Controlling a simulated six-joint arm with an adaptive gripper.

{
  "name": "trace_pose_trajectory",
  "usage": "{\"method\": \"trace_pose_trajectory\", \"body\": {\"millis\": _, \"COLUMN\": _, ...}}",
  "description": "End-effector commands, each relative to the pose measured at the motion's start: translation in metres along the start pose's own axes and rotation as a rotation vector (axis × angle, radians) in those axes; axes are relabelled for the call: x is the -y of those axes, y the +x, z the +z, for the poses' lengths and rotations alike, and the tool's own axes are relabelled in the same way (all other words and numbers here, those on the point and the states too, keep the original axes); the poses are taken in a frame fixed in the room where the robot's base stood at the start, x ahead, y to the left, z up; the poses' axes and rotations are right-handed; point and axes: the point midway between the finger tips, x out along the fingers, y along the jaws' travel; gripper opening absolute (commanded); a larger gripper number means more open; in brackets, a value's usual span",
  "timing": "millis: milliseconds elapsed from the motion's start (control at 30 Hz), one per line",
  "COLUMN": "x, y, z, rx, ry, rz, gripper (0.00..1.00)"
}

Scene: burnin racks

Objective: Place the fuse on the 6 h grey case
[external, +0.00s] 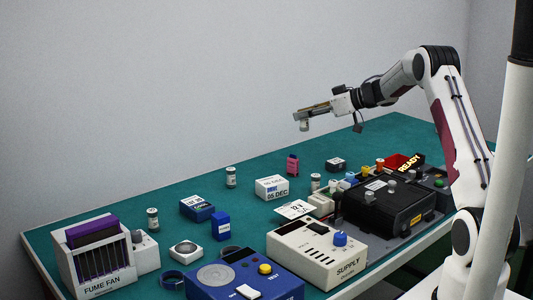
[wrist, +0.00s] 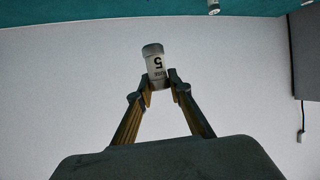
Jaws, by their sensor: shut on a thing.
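My gripper (external: 303,115) is raised above the far part of the bench and shut on a small pale cylindrical fuse (external: 303,126). In the wrist view the fuse (wrist: 154,66) sits between the fingertips, with a grey cap and a label showing a 5. Nothing touches it from below. A pale grey-white case (external: 272,188) with a label reading "05 DEC" lies mid-bench, below and to the left of my gripper. I cannot read "6 h" on any case.
Similar cylinders stand on the green bench (external: 120,212), one at mid-bench (external: 231,178). A blue case (external: 197,209), a pink item (external: 293,164) and a small dark case (external: 336,164) are nearby. The supply box (external: 315,256), black unit (external: 385,210) and fume fan (external: 95,255) stand in front.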

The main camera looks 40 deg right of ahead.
Motion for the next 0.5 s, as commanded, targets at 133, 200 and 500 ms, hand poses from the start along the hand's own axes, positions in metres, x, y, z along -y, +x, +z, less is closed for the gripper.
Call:
{"method": "trace_pose_trajectory", "body": {"millis": 133, "x": -0.043, "y": -0.025, "z": 0.018, "rx": 0.0, "ry": 0.003, "rz": 0.009, "gripper": 0.0}}
{"method": "trace_pose_trajectory", "body": {"millis": 200, "x": -0.058, "y": -0.035, "z": 0.026, "rx": 0.0, "ry": 0.006, "rz": 0.012, "gripper": 0.0}}
{"method": "trace_pose_trajectory", "body": {"millis": 500, "x": -0.094, "y": -0.063, "z": 0.047, "rx": 0.0, "ry": 0.011, "rz": 0.025, "gripper": 0.0}}
